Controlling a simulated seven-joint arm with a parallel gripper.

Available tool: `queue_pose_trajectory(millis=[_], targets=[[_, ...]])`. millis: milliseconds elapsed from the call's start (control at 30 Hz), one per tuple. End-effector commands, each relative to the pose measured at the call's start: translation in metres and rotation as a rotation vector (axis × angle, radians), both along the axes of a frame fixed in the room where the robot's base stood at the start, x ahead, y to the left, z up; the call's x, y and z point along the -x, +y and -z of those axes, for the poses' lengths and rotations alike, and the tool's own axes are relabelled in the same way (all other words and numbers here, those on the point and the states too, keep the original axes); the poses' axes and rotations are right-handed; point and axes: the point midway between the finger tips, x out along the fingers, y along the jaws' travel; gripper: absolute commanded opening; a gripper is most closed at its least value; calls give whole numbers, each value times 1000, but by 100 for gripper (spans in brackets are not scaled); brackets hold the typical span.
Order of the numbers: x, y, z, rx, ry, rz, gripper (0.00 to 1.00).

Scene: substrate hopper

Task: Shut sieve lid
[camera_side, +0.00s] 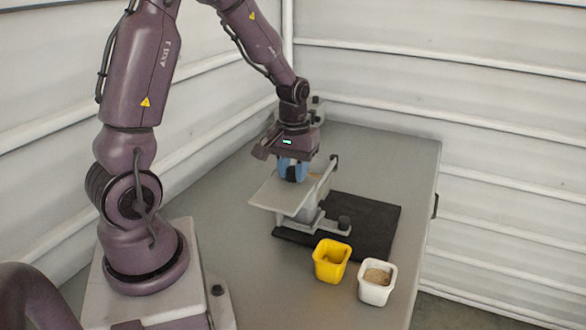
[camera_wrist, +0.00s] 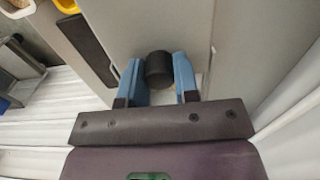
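The sieve device is a grey frame (camera_side: 311,221) with a flat, light grey plate (camera_side: 278,196) reaching out to the left; I take the plate for the lid but cannot be sure. My gripper (camera_side: 293,173) points down at the plate's far side, with its blue fingers on both sides of a black knob. In the wrist view the knob (camera_wrist: 159,69) sits between the fingertips, close to both. Whether the fingers press on it cannot be told. The knob's base and the hinge are partly hidden by the gripper.
A black mat (camera_side: 372,221) lies under the device on the grey table (camera_side: 225,262). A yellow cup (camera_side: 331,263) and a white cup (camera_side: 376,283) with tan grains stand in front. A ribbed wall (camera_side: 500,130) closes the back. The table's right side is clear.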

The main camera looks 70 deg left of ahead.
Motion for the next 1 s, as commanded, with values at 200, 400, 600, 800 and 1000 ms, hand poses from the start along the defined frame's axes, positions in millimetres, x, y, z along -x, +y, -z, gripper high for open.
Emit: queue_pose_trajectory(millis=[200, 400, 600, 800, 1000], targets=[[-2, 2, 0, 0, 0, 0, 0], [-27, 28, 0, -1, -1, -2, 0], [-57, 60, 0, -1, -1, -1, 0], [-74, 77, 0, -1, -2, -1, 0], [-76, 80, 0, -3, -4, -1, 0]])
